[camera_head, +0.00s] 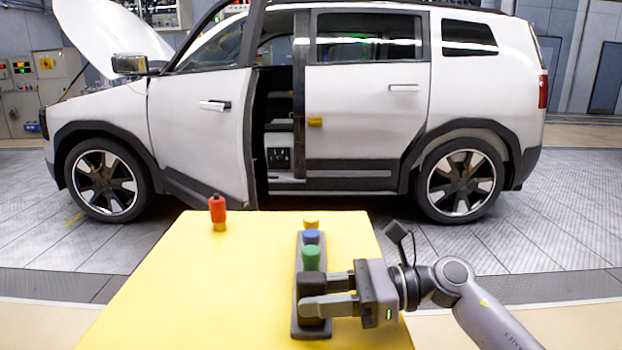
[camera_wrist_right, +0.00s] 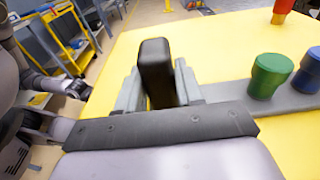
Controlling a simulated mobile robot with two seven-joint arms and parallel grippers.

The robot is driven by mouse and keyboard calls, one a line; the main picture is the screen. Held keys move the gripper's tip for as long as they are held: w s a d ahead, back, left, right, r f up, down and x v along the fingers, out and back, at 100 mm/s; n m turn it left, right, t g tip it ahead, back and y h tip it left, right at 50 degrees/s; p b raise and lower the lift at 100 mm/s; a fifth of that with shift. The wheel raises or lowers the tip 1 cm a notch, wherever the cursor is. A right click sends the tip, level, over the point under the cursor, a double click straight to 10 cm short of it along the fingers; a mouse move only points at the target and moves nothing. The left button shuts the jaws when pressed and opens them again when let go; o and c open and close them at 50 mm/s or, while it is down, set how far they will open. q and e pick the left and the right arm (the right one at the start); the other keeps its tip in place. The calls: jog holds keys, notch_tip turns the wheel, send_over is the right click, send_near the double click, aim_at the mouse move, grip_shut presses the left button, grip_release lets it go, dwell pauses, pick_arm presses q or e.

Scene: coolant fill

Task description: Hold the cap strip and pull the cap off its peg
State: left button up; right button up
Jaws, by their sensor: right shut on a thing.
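The dark grey cap strip (camera_head: 298,262) lies on the yellow table, running away from me. On it stand a green cap (camera_head: 312,257), a blue cap (camera_head: 311,236) and a yellow cap (camera_head: 311,222) at the far end. My right gripper (camera_head: 314,299) is shut on an upright black block (camera_wrist_right: 155,65) at the strip's near end, with one finger on either side. The green cap (camera_wrist_right: 270,76) and blue cap (camera_wrist_right: 309,70) also show in the right wrist view. What seems to be my left gripper (camera_wrist_right: 72,88) shows at the left of that view, away from the strip; its jaws are unclear.
A red piece (camera_head: 217,208) with a yellow base stands on the yellow table (camera_head: 190,290) left of the strip. The table between them is clear. A white car (camera_head: 365,100) with an open door stands behind. A yellow cart (camera_wrist_right: 70,45) is in the wrist view background.

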jog(key=o, duration=1)
